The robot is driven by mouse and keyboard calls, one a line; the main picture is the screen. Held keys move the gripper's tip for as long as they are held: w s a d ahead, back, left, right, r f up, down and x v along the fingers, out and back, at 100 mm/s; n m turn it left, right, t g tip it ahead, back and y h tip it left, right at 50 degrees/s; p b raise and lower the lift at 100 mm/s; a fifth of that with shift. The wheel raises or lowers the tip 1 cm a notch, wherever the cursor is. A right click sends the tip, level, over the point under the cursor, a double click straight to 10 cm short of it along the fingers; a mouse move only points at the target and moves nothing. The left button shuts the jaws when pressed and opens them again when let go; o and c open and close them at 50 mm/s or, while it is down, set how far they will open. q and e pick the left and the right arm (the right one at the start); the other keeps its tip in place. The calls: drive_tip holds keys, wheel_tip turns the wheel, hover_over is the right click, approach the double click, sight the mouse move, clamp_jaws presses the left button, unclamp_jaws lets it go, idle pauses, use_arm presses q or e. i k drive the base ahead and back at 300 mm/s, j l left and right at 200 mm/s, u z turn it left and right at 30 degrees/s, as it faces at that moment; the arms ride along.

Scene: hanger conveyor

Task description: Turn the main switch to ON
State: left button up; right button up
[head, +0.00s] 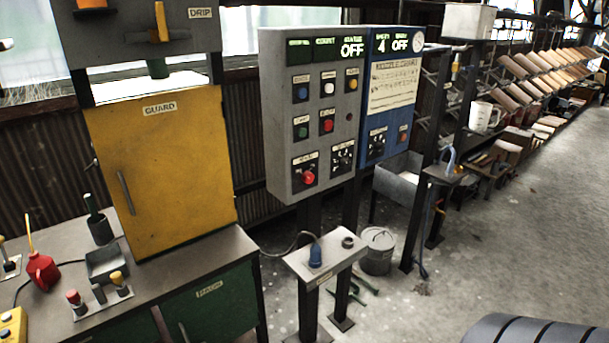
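A grey control panel (325,120) stands upright in the middle of the head view. Its top display (352,49) reads OFF. A red rotary knob (308,177) sits on a dark plate at the lower left of the panel. The plate's label is too small to read, so I cannot confirm that it is the main switch. A black dial (342,157) is to its right, and several coloured buttons are above. Neither of my grippers is in view.
A blue panel (383,140) adjoins on the right, its display showing 4 and OFF. A small stand (330,262) with a blue plug (315,256) is in front below. A yellow guard door (165,165) and workbench are left. Open floor (480,240) lies right.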

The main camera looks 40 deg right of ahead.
sight(307, 177)
drive_tip(key=z, duration=1.25)
